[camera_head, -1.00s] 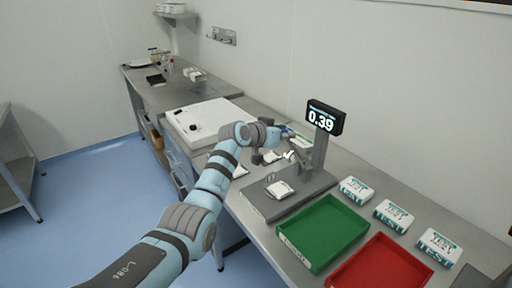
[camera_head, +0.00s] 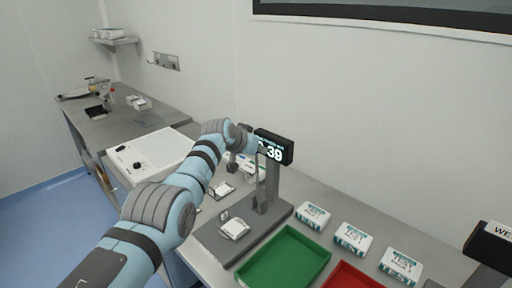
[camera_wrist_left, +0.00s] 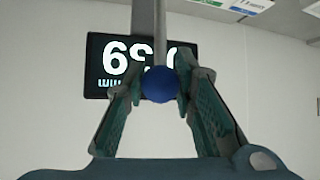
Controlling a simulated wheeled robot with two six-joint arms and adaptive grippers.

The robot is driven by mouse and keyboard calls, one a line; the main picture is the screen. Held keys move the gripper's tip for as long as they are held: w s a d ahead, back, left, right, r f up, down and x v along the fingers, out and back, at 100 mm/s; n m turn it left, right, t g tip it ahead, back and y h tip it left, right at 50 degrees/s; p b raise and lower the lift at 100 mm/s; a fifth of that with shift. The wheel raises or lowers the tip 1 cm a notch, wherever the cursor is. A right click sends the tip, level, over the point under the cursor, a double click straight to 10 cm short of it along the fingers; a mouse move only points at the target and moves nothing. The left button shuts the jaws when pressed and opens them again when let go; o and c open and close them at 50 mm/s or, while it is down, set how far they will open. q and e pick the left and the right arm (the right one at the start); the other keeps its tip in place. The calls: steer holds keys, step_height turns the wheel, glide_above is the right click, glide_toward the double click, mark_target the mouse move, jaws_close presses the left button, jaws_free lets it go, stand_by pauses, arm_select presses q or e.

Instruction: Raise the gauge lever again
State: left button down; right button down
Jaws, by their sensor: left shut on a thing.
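The gauge stands on the bench with a grey base (camera_head: 212,246), a post (camera_head: 272,186) and a black display (camera_head: 278,148), partly covered by my arm and ending in 39. The display shows inverted in the left wrist view (camera_wrist_left: 104,84). The lever's blue ball knob (camera_wrist_left: 160,86) sits between my left gripper's fingers in that view, with the grey lever rod (camera_wrist_left: 158,42) beyond it. My left gripper (camera_head: 242,160) is shut on the knob, raised beside the display. A white pad (camera_head: 234,228) lies on the gauge base. My right gripper is not in view.
A green tray (camera_head: 284,262) and a red tray (camera_head: 345,278) lie in front of the gauge. Several white TEST packs (camera_head: 350,238) line the bench behind them. A white board (camera_head: 148,152) lies to the left. A black labelled box (camera_head: 490,246) stands at the right.

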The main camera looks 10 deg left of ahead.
arm_select(q)
steer(key=shift+s+f, duration=0.15)
steer(key=shift+f, duration=0.05)
